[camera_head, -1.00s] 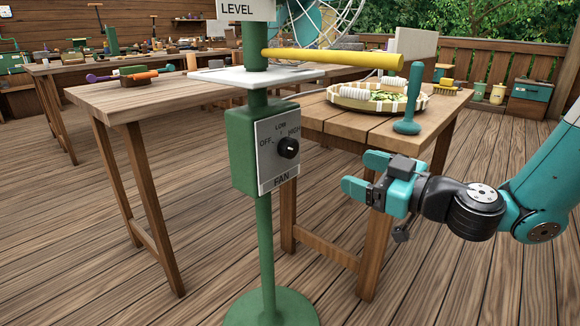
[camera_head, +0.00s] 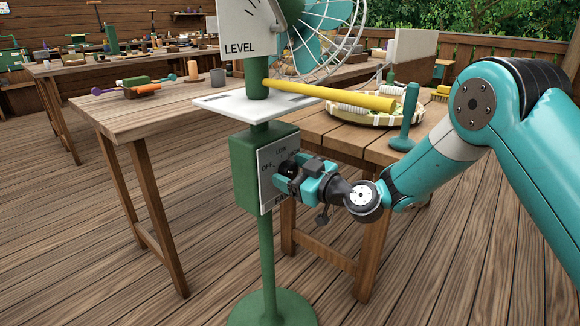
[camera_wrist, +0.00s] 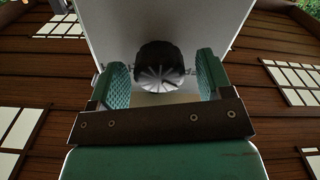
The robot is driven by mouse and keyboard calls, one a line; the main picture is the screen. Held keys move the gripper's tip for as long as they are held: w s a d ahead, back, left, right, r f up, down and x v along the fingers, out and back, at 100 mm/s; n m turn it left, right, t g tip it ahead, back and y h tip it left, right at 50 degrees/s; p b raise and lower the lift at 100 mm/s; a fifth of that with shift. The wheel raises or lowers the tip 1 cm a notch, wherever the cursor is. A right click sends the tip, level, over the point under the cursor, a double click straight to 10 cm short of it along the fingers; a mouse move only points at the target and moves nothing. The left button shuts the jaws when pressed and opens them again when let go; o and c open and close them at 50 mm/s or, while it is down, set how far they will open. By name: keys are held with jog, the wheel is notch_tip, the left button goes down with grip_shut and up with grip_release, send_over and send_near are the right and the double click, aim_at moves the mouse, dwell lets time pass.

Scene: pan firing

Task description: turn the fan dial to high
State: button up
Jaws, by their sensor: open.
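The fan dial is a black ribbed knob on a grey plate (camera_head: 266,160) on the front of a green control box (camera_head: 243,174). In the wrist view the dial (camera_wrist: 158,66) sits between the two teal fingertips, with a gap on each side. My gripper (camera_head: 288,176) is open in front of the dial; in the wrist view its jaws (camera_wrist: 163,82) straddle the knob. The gripper hides most of the dial in the head view, and I cannot tell which mark the dial points to.
A green post on a round base (camera_head: 270,308) carries the box. Above it are a white shelf (camera_head: 225,106), a yellow rod (camera_head: 340,96), a LEVEL gauge (camera_head: 240,47) and a caged fan (camera_head: 335,35). A wooden table (camera_head: 150,115) stands behind.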

jog(key=shift+w+a, duration=0.25)
jog(key=shift+a, duration=0.05)
jog(key=c, duration=0.9)
